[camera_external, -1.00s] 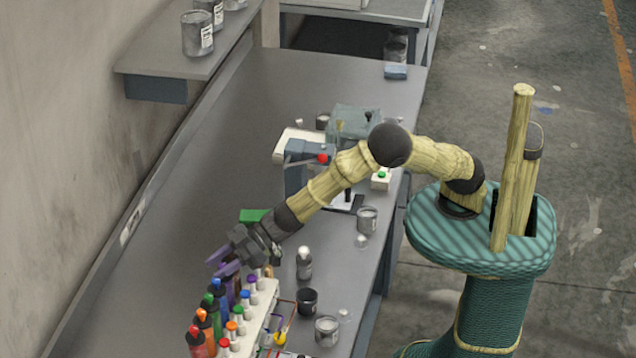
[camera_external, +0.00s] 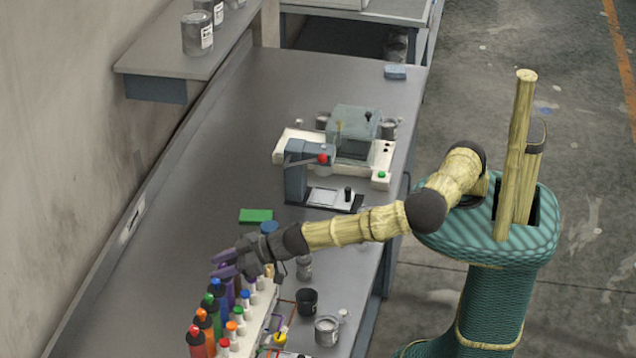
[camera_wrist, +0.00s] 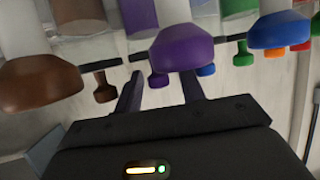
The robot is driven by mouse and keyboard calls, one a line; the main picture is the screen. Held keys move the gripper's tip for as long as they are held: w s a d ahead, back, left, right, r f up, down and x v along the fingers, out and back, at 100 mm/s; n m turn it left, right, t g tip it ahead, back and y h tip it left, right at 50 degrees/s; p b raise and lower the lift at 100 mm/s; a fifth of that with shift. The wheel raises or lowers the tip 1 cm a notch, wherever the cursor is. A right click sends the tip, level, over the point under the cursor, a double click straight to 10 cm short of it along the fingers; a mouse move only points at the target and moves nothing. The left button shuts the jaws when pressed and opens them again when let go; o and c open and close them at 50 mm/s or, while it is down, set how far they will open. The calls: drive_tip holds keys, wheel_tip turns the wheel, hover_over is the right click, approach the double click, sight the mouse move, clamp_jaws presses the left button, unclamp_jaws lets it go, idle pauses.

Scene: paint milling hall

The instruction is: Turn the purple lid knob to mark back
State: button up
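In the wrist view a large purple cap (camera_wrist: 181,47) on a pale body is close ahead, with a smaller purple knob (camera_wrist: 157,80) below it. My gripper (camera_wrist: 160,88) has two separated fingers, one on each side of the small knob in the picture; I cannot tell whether they touch it. In the external view my gripper (camera_external: 223,263) is over the far end of the bottle row, its purple fingers pointing left. The arm and gripper hide the purple cap there. No back mark can be made out.
A brown cap (camera_wrist: 41,85) and a blue cap (camera_wrist: 281,29) flank the purple one closely. Several coloured bottles (camera_external: 196,343) stand beside the white rack (camera_external: 250,325). A dark cup (camera_external: 307,301) and grey tin (camera_external: 326,331) are right of it. The bench's left side is clear.

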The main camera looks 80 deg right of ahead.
drive_tip(key=shift+r+m+t+h+p, duration=0.2)
drive_tip(key=shift+m+h+p, duration=0.45)
drive_tip(key=shift+p, duration=0.4)
drive_tip(key=shift+r+m+t+h+p, duration=0.1)
drive_tip(key=shift+m+t+h+p, duration=0.1)
drive_tip(key=shift+m+h+p, duration=0.55)
drive_tip(key=m+h+p, duration=0.3)
drive_tip(key=h+p, duration=0.1)
drive_tip(key=p, duration=0.3)
drive_tip(key=shift+f+m+g+h, duration=0.1)
drive_tip(key=shift+m+g+h, duration=0.2)
